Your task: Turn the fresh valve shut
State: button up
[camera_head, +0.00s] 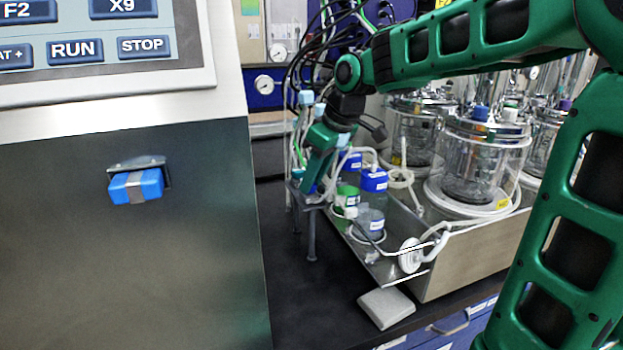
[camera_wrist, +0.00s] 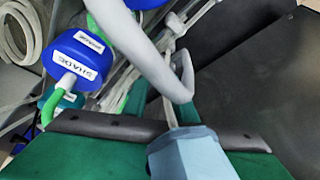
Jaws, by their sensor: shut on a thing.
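My gripper (camera_head: 309,184) points down at the left end of the bottle tray in the head view, among thin tubes and dark posts. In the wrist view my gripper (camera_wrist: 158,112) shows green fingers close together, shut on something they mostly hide. A pale blue-grey block (camera_wrist: 190,156) stands in front of the gripper there, with a pale tube (camera_wrist: 135,45) rising from it or passing behind it. I cannot read any label marking the fresh valve, and its handle position is hidden.
Blue-capped bottles (camera_head: 373,182) stand close right of my gripper; a labelled blue cap (camera_wrist: 78,60) is nearby in the wrist view. Glass vessels (camera_head: 472,165) stand behind at right. A metal cabinet (camera_head: 120,245) with a blue latch fills the left.

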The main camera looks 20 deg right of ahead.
jog(key=m, duration=0.2)
jog(key=m+h, duration=0.1)
jog(key=m+t+h, duration=0.1)
jog(key=m, duration=0.1)
jog(key=shift+a+r+m, duration=0.1)
jog(key=shift+a+m, duration=0.2)
jog(key=shift+a, duration=0.05)
jog(key=m, duration=0.2)
jog(key=m+h, duration=0.2)
jog(key=m, duration=0.1)
jog(key=shift+w+a+m, duration=0.1)
jog(key=shift+a+m, duration=0.15)
jog(key=shift+m, duration=0.05)
jog(key=o, duration=1)
jog(key=shift+o, duration=0.2)
jog(key=v, duration=1)
jog(key=shift+a+r, duration=0.15)
jog(key=shift+r, duration=0.2)
